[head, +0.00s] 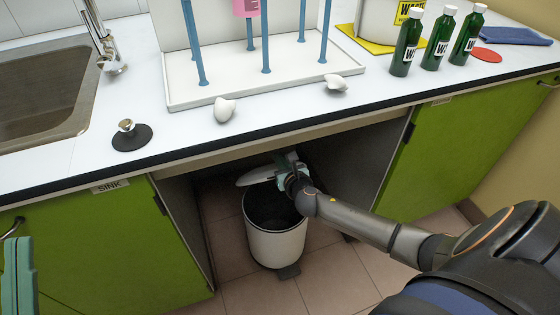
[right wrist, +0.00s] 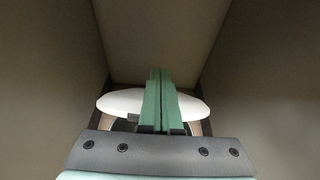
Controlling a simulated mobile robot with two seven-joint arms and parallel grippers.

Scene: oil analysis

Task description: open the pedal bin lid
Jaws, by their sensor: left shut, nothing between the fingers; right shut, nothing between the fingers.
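The white pedal bin (head: 277,246) stands on the floor in the open bay under the counter. Its dark inside shows from above. The pale lid (head: 256,177) is raised and tilted at the back of the bin; in the right wrist view it is a white disc (right wrist: 190,105) behind the fingers. The dark pedal (head: 289,272) sticks out at the bin's front foot. My right gripper (head: 287,162) is shut and empty, over the bin beside the lid; whether it touches the lid is unclear. My left gripper (head: 18,262) is shut and empty at the left edge, partly out of view.
The counter edge (head: 270,141) hangs above the bay, with side panels (head: 350,175) close on both sides. Green cabinet doors (head: 100,240) flank it. On the counter stand a peg rack (head: 190,98), green bottles (head: 406,48) and a sink (head: 45,95). Tiled floor (head: 340,285) is free in front.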

